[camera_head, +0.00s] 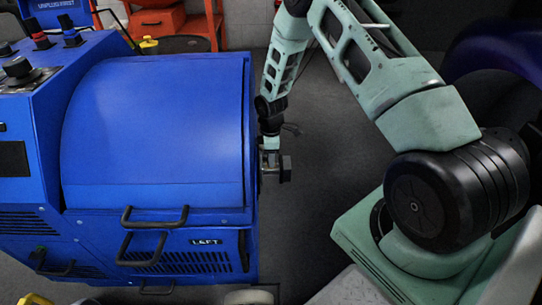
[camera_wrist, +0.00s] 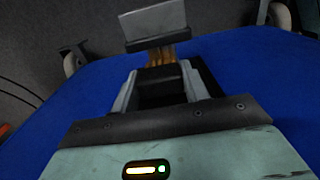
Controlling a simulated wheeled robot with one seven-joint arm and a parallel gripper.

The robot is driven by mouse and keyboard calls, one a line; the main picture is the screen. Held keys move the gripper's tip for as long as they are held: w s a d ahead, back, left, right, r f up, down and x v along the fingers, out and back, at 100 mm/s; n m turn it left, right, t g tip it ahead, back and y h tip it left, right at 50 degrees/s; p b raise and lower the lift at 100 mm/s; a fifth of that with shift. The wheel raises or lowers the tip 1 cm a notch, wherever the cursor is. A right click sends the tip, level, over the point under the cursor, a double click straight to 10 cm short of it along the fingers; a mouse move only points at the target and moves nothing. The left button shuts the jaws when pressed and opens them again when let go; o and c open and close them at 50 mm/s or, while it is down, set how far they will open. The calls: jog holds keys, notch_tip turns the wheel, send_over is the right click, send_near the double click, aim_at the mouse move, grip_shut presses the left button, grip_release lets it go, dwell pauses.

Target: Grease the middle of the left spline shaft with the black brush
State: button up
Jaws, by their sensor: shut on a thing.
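My gripper (camera_wrist: 160,92) is shut on the black brush (camera_wrist: 162,88), whose dark body sits between the pale fingers in the wrist view. Brown bristles (camera_wrist: 160,58) show beyond the fingertips. A grey flat-faced block (camera_wrist: 156,24) lies just past the bristles; whether they touch is unclear. In the head view my gripper (camera_head: 269,147) points down close to the right side of the blue machine (camera_head: 150,130) marked LEFT. A dark grey block (camera_head: 285,168) sticks out beside that side, at the fingertips. It may be the left spline shaft's end; the shaft's middle is not clearly visible.
The machine has black handles (camera_head: 153,217) at its front and a control panel with knobs (camera_head: 20,70). A red-orange cabinet (camera_head: 160,20) stands behind. Grey floor (camera_head: 325,140) is clear right of the machine. Wheels (camera_wrist: 72,60) show in the wrist view.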

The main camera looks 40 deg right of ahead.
jog(key=shift+s+a+p, duration=0.3)
jog(key=shift+s+a, duration=0.05)
jog(key=shift+s, duration=0.15)
dwell(0.4)
jog(key=shift+w+d, duration=0.4)
jog(key=shift+w, duration=0.1)
dwell(0.3)
jog(key=shift+s+a, duration=0.1)
jog(key=shift+s, duration=0.05)
dwell(0.3)
jog(key=shift+s+a+p, duration=0.25)
jog(key=shift+p, duration=0.15)
jog(key=shift+s, duration=0.1)
jog(key=shift+w+d, duration=0.15)
jog(key=shift+w, duration=0.05)
jog(key=shift+w+d, duration=0.2)
jog(key=shift+w, duration=0.1)
dwell(0.5)
